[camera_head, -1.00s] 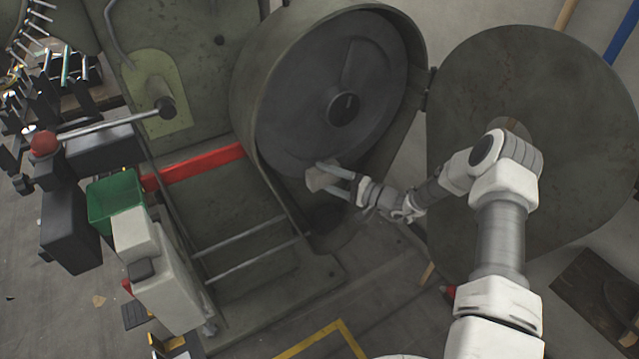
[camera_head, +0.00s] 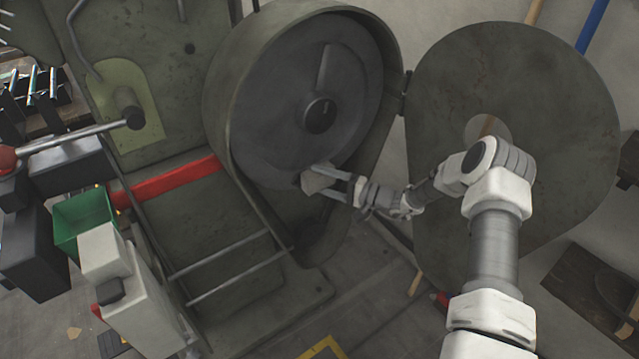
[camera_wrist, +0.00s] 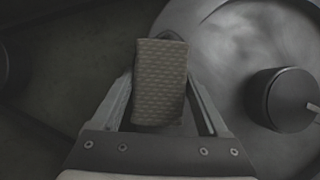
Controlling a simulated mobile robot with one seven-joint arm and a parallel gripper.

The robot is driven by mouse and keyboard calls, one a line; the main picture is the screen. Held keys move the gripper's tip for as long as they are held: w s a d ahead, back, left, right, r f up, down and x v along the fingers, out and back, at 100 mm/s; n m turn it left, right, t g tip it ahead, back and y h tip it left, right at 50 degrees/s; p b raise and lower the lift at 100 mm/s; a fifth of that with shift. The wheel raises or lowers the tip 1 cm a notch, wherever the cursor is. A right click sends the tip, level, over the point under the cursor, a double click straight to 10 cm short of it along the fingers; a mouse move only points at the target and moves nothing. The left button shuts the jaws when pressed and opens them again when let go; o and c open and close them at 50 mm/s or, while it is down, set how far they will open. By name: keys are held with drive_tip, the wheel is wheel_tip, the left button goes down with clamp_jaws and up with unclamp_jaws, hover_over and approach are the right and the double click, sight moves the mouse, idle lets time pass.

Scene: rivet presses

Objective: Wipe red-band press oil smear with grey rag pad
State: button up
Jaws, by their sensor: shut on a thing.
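My gripper (camera_head: 331,181) is shut on the grey rag pad (camera_head: 316,179). The pad also shows in the wrist view (camera_wrist: 160,82) as a textured grey-brown block between the two fingers. In the head view the pad is in front of the lower edge of the dark flywheel (camera_head: 290,95); I cannot tell whether they touch. The red band (camera_head: 168,182) runs across the press (camera_head: 215,225), left of the flywheel housing. I cannot make out an oil smear in either view.
The round guard door (camera_head: 520,90) stands open on the right, behind my arm. A green bin (camera_head: 84,218), a lever with a red knob (camera_head: 8,158) and a white box (camera_head: 140,290) are at the left. Two thin rails (camera_head: 235,278) cross the press's lower front.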

sight(284, 188)
drive_tip(key=shift+s+a+r+p, duration=0.1)
drive_tip(key=shift+s+a+p, duration=0.1)
drive_tip(key=shift+s+a, duration=0.55)
drive_tip(key=shift+s+a+p, duration=0.25)
drive_tip(key=shift+s+a, duration=0.05)
drive_tip(key=shift+a, duration=0.75)
drive_tip(key=shift+s+a+r+p, duration=0.1)
drive_tip(key=shift+s+a+p, duration=0.1)
drive_tip(key=shift+s+a, duration=0.55)
drive_tip(key=shift+s+a+f, duration=0.1)
drive_tip(key=shift+s+a, duration=0.2)
drive_tip(key=shift+a, duration=0.5)
drive_tip(key=shift+s+d, duration=0.1)
